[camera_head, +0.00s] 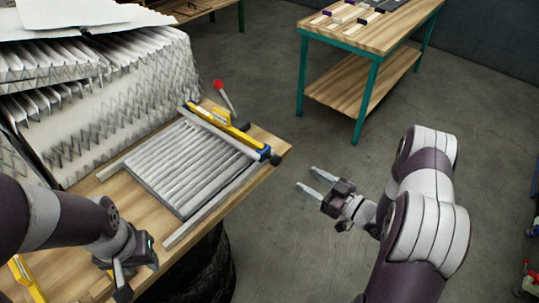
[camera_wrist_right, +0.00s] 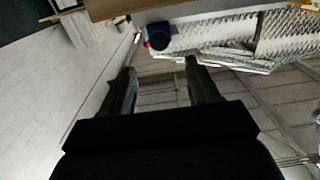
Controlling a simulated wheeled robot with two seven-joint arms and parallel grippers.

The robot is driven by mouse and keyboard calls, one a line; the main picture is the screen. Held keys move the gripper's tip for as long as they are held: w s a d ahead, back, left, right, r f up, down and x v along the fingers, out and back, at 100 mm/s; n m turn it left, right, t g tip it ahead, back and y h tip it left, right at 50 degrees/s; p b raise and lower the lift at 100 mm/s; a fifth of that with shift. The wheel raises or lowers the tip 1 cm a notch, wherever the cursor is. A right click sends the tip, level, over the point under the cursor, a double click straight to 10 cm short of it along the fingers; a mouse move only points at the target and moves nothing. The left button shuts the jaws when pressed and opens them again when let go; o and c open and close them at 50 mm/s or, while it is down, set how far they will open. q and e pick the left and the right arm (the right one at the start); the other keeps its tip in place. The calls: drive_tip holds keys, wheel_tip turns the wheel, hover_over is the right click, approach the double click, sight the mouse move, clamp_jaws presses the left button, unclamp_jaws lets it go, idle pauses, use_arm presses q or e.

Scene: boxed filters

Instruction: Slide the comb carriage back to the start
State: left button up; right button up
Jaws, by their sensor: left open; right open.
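The comb carriage (camera_head: 222,130), a yellow bar with a blue end, lies across the far right end of a pleated filter panel (camera_head: 190,165) on the wooden bench. A lever with a red knob (camera_head: 218,85) stands up beside it. A grey rail (camera_head: 212,208) runs along the panel's near side. My right gripper (camera_head: 305,180) is open and empty over the floor, right of the bench and apart from the carriage. In the right wrist view its spread fingers (camera_wrist_right: 160,66) have nothing between them. My left gripper (camera_head: 124,280) is over the bench's near left part, apart from the carriage; its fingertips are small and partly hidden.
Large white pleated packs (camera_head: 110,120) pile up behind the bench at left. Another yellow bar (camera_head: 22,275) shows at lower left. A second table (camera_head: 375,35) with green legs and small items stands at the back. Open grey floor lies right of the bench.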

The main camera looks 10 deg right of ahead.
sight(279, 162)
drive_tip(key=p+x, duration=0.2)
drive_tip(key=x, duration=0.9)
drive_tip(key=shift+r+p, duration=0.15)
drive_tip(key=shift+p, duration=0.15)
drive_tip(key=shift+w+a, duration=0.4)
drive_tip(key=shift+w, duration=0.15)
clamp_jaws()
